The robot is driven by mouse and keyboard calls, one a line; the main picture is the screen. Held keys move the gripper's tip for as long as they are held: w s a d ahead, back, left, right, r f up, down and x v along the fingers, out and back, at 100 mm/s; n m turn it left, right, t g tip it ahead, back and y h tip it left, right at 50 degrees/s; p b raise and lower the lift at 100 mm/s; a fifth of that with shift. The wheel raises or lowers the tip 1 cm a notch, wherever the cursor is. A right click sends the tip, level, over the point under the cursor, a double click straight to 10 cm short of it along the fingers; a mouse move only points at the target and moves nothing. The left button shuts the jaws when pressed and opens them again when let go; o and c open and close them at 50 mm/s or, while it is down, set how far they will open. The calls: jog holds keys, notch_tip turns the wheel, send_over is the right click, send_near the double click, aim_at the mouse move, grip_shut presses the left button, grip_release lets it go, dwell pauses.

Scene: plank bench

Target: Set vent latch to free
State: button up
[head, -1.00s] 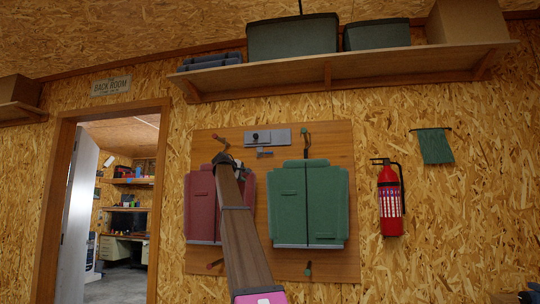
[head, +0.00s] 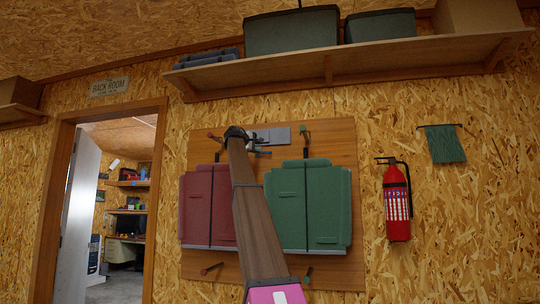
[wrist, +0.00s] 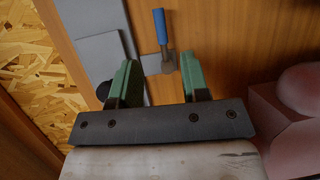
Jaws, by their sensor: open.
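A small lever with a blue handle (wrist: 160,28) and a grey base (wrist: 162,63) is mounted on the wooden board; it also shows small in the head view (head: 262,152). No label tells which fitting is the vent latch. My gripper (wrist: 159,70) is open, its green fingers on either side of the lever's base, with the blue handle beyond the fingertips. I cannot tell whether they touch it. In the head view my gripper (head: 240,138) is at the board's top, its fingers mostly hidden. A grey plate (wrist: 102,52) with a black knob (wrist: 103,90) is beside the left finger.
A shelf (head: 350,65) is overhead. A fire extinguisher (head: 397,205) hangs right.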

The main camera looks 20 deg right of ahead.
aim_at(267, 152)
jog(key=x, duration=1)
jog(key=shift+w, duration=0.15)
grip_shut()
